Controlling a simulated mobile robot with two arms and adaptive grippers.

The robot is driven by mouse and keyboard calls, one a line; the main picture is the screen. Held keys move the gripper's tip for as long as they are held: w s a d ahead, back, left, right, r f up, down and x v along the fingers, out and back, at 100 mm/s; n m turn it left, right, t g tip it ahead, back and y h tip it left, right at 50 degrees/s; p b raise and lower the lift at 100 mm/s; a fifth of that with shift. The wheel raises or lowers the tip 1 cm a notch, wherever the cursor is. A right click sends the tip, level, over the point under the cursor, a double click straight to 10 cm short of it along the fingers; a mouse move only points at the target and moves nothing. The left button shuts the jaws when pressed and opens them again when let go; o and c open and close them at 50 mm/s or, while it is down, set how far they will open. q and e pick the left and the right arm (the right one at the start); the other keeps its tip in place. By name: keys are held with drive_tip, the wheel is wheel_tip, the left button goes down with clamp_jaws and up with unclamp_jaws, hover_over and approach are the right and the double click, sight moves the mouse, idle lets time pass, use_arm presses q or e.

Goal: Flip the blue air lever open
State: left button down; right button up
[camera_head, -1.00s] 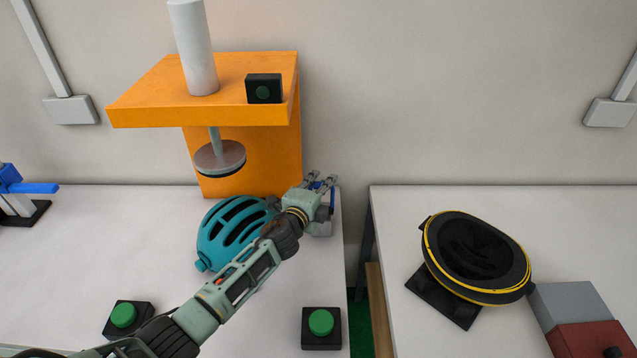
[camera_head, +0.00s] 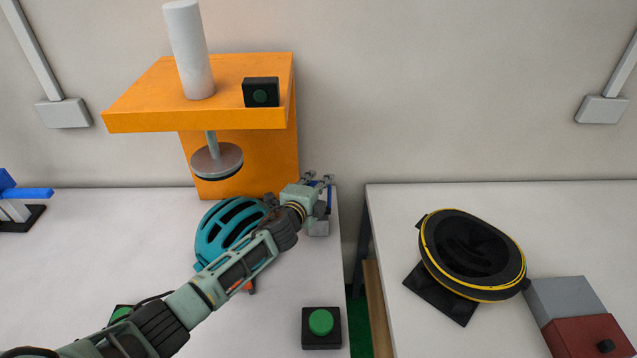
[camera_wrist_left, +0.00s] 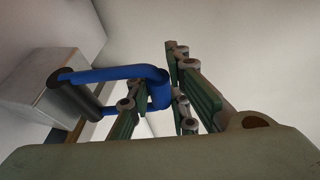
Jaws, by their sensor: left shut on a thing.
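The blue air lever (camera_wrist_left: 115,74) is a bent blue bar on a dark round pivot (camera_wrist_left: 75,93) at a grey block (camera_wrist_left: 38,85) in the left wrist view. My left gripper (camera_wrist_left: 160,88) has its fingers around the lever's bent outer end and is shut on it. In the head view my left gripper (camera_head: 319,183) is at the table's right back corner, right of the orange press frame (camera_head: 240,160). The grey block (camera_head: 318,228) shows just below it. There the lever is mostly hidden behind the fingers. My right gripper is not in view.
A teal helmet (camera_head: 218,232) lies under the press plate (camera_head: 217,160), close to my left arm. A green button box (camera_head: 321,328) is at the table front. A blue-handled clamp (camera_head: 25,193) stands far left.

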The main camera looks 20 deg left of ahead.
use_arm(q)
drive_tip(key=shift+s+a+f, duration=0.1)
drive_tip(key=shift+s+f, duration=0.05)
drive_tip(key=shift+f, duration=0.25)
idle(0.4)
drive_tip(key=c, duration=1.9)
unclamp_jaws()
drive_tip(key=shift+c, duration=0.2)
drive_tip(key=shift+o, duration=1.4)
drive_tip(key=shift+r, duration=0.15)
drive_tip(key=shift+r, duration=0.1)
drive_tip(key=v, duration=1.1)
drive_tip(key=shift+s, duration=0.35)
